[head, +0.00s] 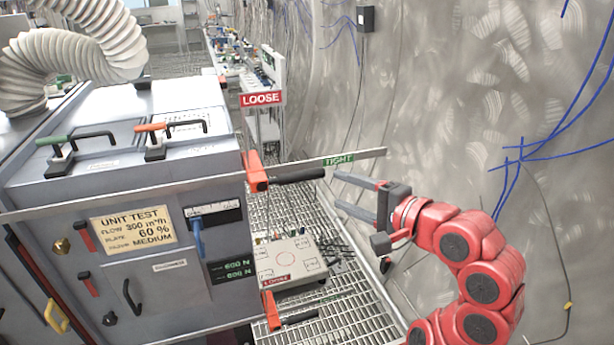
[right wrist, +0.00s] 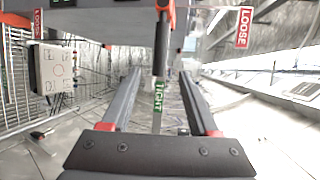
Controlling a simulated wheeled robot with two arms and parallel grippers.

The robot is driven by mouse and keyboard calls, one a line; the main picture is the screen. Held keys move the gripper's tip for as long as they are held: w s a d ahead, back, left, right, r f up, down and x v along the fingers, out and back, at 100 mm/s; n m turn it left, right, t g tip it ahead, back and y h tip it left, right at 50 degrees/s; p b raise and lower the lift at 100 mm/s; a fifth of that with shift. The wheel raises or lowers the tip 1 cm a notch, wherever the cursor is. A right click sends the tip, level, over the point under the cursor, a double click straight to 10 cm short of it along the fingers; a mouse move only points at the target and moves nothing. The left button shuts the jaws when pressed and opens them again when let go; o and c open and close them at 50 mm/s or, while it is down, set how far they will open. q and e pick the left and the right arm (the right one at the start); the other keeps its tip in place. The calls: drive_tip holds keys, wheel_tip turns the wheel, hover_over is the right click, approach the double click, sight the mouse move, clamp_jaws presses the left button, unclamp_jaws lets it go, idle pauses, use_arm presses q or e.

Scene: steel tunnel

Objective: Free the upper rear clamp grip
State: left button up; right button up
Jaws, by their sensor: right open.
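The upper clamp has an orange bracket (head: 256,171) on the right side of the grey unit, with a black grip (head: 298,176) sticking out to the right. In the right wrist view the black grip (right wrist: 160,58) points toward me, in line with the gap between my fingers. A green TIGHT label (head: 339,160) is on the bar by the grip; it also shows in the right wrist view (right wrist: 159,96). My right gripper (head: 338,190) is open and empty, its fingertips just right of the grip's end, apart from it in the head view. My left gripper is out of view.
A lower orange clamp (head: 271,310) with a black grip sits below. A red LOOSE sign (head: 262,99) stands behind the upper clamp. A pale box (head: 291,258) is beside the unit above the grating. The curved steel wall (head: 440,100) with blue cables bounds the right.

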sight(308, 177)
drive_tip(key=p+x, duration=0.2)
drive_tip(key=x, duration=0.8)
drive_tip(key=shift+w+a+p, duration=0.25)
drive_tip(key=shift+w+p, duration=0.05)
drive_tip(key=shift+p, duration=0.1)
drive_tip(key=shift+w+a+f, duration=0.15)
drive_tip(key=shift+w+a, duration=0.2)
drive_tip(key=shift+w, duration=0.2)
clamp_jaws()
drive_tip(key=shift+f, duration=0.1)
